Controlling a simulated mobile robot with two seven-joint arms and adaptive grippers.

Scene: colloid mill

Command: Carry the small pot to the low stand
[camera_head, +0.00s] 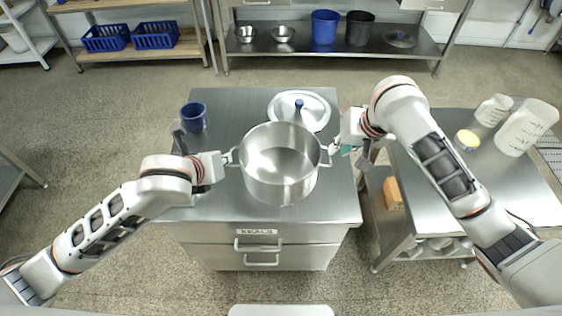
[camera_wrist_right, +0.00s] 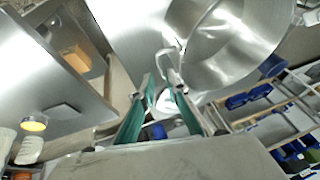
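The pot (camera_head: 280,165) is a shiny steel vessel, open and empty inside, with a loop handle on each side. It is upright over the steel cabinet top (camera_head: 235,110); I cannot tell whether it touches it. It also shows in the right wrist view (camera_wrist_right: 235,45). My right gripper (camera_head: 335,149) is at its right handle. In the wrist view the teal-padded fingers (camera_wrist_right: 164,88) stand apart, with the handle loop (camera_wrist_right: 168,65) at their tips. My left gripper (camera_head: 228,158) is at the left handle; its finger gap is hidden. I cannot tell which surface is the low stand.
A round steel lid (camera_head: 313,112) with a blue knob lies behind the pot. A blue cup (camera_head: 194,116) stands left of it. A steel table (camera_head: 420,180) at right carries white containers (camera_head: 525,128). A shelf (camera_head: 330,47) stands behind across open floor.

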